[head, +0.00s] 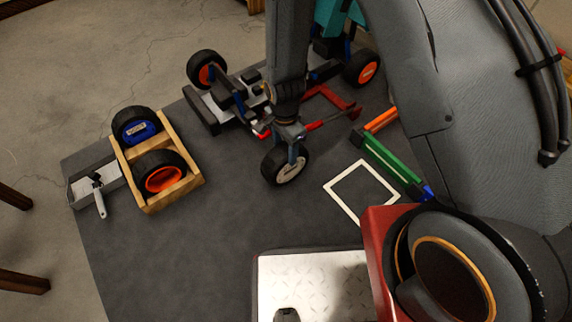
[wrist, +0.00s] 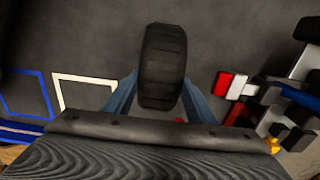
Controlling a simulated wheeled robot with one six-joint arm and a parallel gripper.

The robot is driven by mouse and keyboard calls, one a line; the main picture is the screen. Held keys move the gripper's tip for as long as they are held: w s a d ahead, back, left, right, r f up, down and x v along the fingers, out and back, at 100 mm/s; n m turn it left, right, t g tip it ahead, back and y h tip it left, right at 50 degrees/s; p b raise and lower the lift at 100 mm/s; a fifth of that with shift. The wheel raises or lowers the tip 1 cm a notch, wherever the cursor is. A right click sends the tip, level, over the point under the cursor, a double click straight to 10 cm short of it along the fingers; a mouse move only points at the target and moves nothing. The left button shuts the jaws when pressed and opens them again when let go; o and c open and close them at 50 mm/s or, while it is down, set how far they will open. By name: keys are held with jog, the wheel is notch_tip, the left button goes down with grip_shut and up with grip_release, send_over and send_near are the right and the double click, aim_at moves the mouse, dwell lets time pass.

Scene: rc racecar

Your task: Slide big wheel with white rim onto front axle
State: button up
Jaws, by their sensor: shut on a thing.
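My gripper (head: 295,152) is shut on a black wheel with a white rim (head: 291,170). In the wrist view the wheel's tread (wrist: 161,65) stands upright between my two blue-grey fingers. The car chassis (head: 228,98) lies on the dark mat, behind and to the left of the held wheel in the head view. It carries wheels with orange rims, one (head: 207,70) at its far left and one (head: 361,68) at the right. In the wrist view part of the car (wrist: 275,100) shows to the right, apart from the wheel. My arm hides the chassis middle, and I cannot make out the bare front axle.
A wooden crate (head: 195,186) at the left holds two wheels, one blue-rimmed and one orange-rimmed. A grey tool (head: 98,192) lies beside it. A white square outline (head: 338,187) and green bar (head: 390,164) lie right. The mat's (head: 225,240) front middle is clear.

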jog(key=shift+r+p, duration=1.75)
jog(key=shift+r, duration=0.1)
